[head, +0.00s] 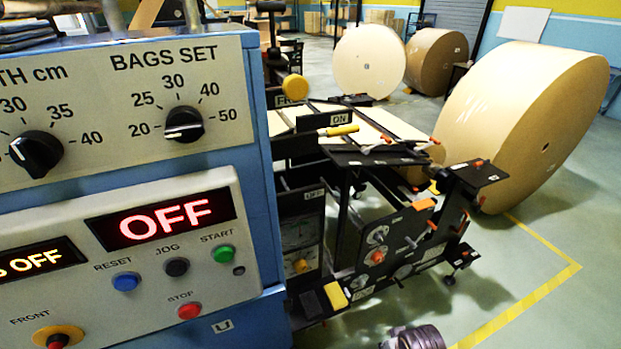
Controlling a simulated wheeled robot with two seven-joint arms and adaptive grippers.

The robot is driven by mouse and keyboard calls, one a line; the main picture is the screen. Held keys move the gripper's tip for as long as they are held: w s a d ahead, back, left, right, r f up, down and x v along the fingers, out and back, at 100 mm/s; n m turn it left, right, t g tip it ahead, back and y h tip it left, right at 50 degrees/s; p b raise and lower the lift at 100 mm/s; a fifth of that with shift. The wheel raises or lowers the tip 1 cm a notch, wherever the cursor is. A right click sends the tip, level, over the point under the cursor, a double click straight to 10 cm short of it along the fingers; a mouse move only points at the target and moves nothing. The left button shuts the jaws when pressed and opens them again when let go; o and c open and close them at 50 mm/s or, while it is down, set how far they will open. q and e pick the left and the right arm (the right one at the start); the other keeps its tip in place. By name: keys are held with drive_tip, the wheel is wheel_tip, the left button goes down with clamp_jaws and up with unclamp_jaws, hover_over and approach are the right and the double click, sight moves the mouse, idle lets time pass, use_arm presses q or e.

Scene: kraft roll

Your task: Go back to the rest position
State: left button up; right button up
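The blue control cabinet (262,190) fills the left side of the head view. Its lower display (160,219) reads OFF in red, and the BAGS SET knob (184,124) points near 20. A green START button (223,254), a black JOG button (177,267), a blue RESET button (125,282) and a red STOP button (189,311) sit on its panel. A dark ribbed part at the bottom edge seems to be my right gripper (415,338). It is cut off, its fingers cannot be made out, and it touches nothing visible. My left gripper is not in view.
A black-framed machine (375,225) with levers and knobs stands right of the cabinet. A large kraft roll (520,125) stands behind it, with a brown roll (436,62) and a pale roll (368,62) farther back. Floor with a yellow line (530,295) is clear at the lower right.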

drive_tip(key=s+d+f+g, duration=0.1)
drive_tip(key=s+f, duration=0.2)
drive_tip(key=f, duration=0.9)
drive_tip(key=s+d+f, duration=0.2)
drive_tip(key=s+f, duration=0.1)
drive_tip(key=f, duration=1)
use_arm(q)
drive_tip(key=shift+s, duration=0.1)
use_arm(e)
drive_tip(key=s+d+f, duration=0.3)
drive_tip(key=s+f, duration=0.5)
drive_tip(key=s, duration=0.1)
drive_tip(key=s+d+f+g, duration=0.1)
drive_tip(key=s+d+f, duration=0.2)
drive_tip(key=s+f, duration=0.4)
drive_tip(key=shift+s+d+f+n+h, duration=0.3)
drive_tip(key=shift+s+f+h, duration=0.1)
drive_tip(key=shift+s, duration=0.95)
drive_tip(key=shift+s, duration=0.1)
